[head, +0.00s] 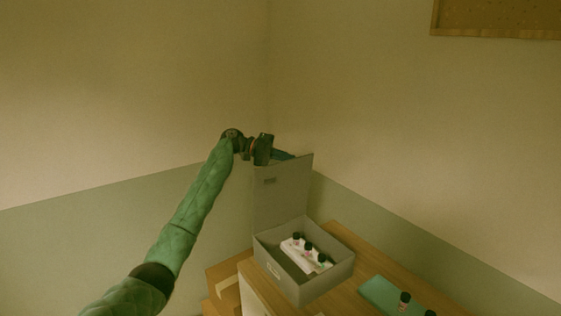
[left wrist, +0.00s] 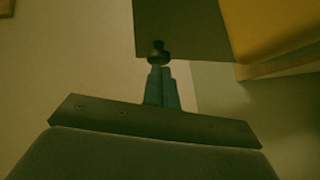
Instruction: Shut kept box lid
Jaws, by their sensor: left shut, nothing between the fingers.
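A grey box (head: 308,284) stands on the wooden cabinet top with its lid (head: 283,192) raised upright at the back. My right gripper is not in view.
The wooden cabinet top (head: 340,238) ends close around the box, near the room's corner walls. A green mat (head: 376,290) with dark-capped bottles (head: 404,299) lies to the right of the box. The air above the box is clear.

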